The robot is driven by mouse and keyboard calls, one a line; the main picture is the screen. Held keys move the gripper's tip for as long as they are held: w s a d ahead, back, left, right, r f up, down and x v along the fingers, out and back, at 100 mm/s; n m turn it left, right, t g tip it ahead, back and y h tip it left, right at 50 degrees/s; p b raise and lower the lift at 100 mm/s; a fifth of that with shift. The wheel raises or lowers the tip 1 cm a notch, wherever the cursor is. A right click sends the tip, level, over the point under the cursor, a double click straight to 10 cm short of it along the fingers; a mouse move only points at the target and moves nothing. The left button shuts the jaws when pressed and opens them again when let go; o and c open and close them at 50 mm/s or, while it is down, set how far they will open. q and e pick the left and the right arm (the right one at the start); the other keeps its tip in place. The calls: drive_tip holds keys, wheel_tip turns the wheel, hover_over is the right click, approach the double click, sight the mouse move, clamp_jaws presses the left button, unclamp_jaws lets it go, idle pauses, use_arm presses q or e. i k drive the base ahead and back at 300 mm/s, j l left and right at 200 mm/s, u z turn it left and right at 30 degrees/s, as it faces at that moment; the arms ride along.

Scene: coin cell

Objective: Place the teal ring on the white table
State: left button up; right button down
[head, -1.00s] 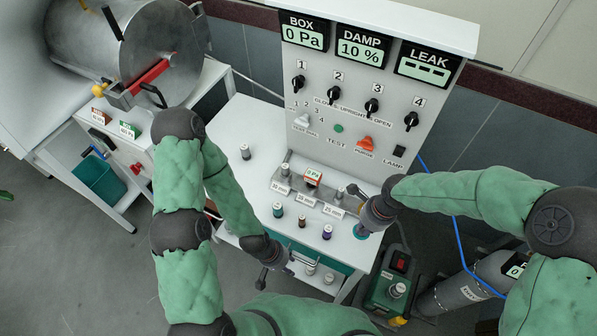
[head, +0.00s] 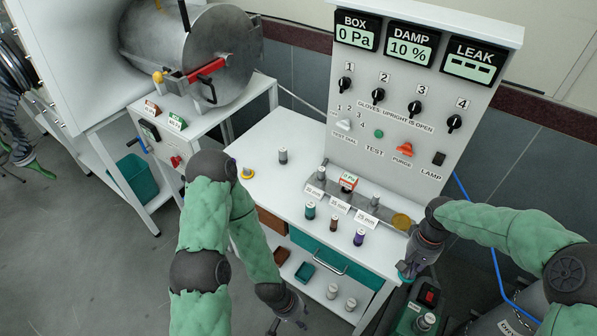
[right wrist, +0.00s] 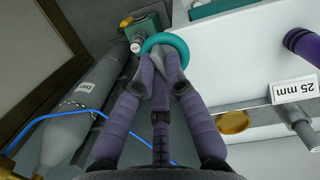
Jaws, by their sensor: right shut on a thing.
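The teal ring (right wrist: 180,42) is at the fingertips of my right gripper (right wrist: 163,62) in the right wrist view. The fingers are shut on it. In the head view the ring (head: 405,276) is partly hidden by my right gripper (head: 410,268), by the right front edge of the white table (head: 262,205). I cannot tell its height over the tabletop. My left gripper (head: 287,322) is low at the bottom of the head view, in front of the table, with its fingers apart and empty.
A gold disc (head: 402,221) lies at the table's right side, behind the ring. Teal, brown and purple cylinders (head: 359,237) stand near the front, before the size labels. The control panel (head: 400,110) rises at the back. The table's left part is mostly clear.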

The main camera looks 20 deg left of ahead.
sight(256, 148)
drive_tip(key=j+u, duration=0.1)
drive_tip(key=u, duration=1.2)
drive_tip(key=i+j+u, duration=0.1)
drive_tip(key=i, duration=0.4)
drive_tip(key=i+j, duration=0.25)
drive_tip(key=i, duration=0.3)
drive_tip(key=i+j+u, duration=0.15)
drive_tip(key=i, duration=0.4)
